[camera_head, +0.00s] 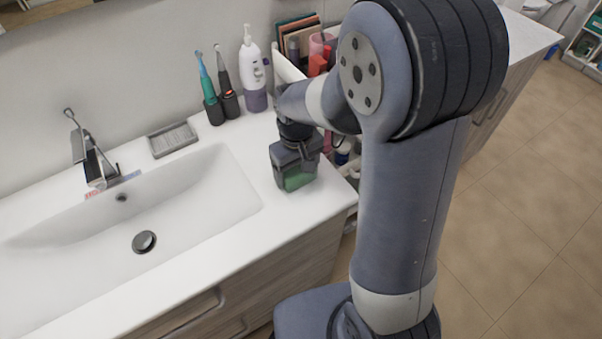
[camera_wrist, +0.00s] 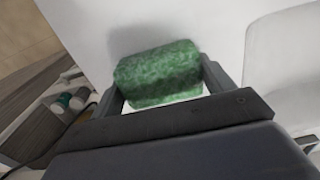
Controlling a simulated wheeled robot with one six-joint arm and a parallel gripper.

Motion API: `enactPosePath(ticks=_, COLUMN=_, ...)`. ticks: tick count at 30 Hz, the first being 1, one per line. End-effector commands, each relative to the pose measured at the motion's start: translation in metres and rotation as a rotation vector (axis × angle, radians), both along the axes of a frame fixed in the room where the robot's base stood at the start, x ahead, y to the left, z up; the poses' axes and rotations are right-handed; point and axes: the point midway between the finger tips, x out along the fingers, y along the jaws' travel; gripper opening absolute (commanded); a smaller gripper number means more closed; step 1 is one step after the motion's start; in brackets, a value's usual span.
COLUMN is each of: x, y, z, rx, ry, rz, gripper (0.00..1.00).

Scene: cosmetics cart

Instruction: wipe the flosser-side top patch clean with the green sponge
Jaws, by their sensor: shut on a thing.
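The green sponge (camera_wrist: 158,72) is between the two fingers of my gripper (camera_wrist: 163,88), which is shut on it. In the head view the sponge (camera_head: 297,180) shows as a green patch under my gripper (camera_head: 297,168), low over the white countertop (camera_head: 240,135) to the right of the sink. I cannot tell whether it touches the surface. The white flosser (camera_head: 252,62) with its purple base stands upright at the back, behind my gripper. No dirty patch is visible; the gripper and arm hide part of the countertop.
The sink basin (camera_head: 190,205) is left of my gripper, with a tap (camera_head: 90,155) and soap dish (camera_head: 172,139) behind it. Electric toothbrushes (camera_head: 210,95) stand left of the flosser. A cart with cosmetics (camera_head: 318,58) is at the right, partly behind my arm.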

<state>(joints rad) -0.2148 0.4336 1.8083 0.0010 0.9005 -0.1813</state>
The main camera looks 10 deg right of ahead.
Motion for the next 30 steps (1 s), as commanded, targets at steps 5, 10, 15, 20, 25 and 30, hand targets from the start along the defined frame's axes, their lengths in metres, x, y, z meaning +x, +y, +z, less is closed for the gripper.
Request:
enactPosePath(ticks=5, x=0.016, y=0.007, z=0.002, rx=0.000, ry=0.000, rz=0.001, gripper=0.58)
enactPosePath(ticks=10, x=0.027, y=0.011, z=0.002, rx=0.000, ry=0.001, rz=0.002, gripper=0.58)
enactPosePath(ticks=15, x=0.029, y=0.012, z=0.002, rx=0.000, ry=0.000, rz=0.001, gripper=0.58)
enactPosePath(ticks=20, x=0.018, y=0.008, z=0.001, rx=0.000, ry=-0.001, rz=0.000, gripper=0.58)
enactPosePath(ticks=25, x=0.004, y=0.002, z=0.000, rx=0.000, ry=-0.001, rz=-0.001, gripper=0.58)
enactPosePath(ticks=30, x=-0.007, y=-0.003, z=0.000, rx=0.000, ry=-0.001, rz=0.000, gripper=0.58)
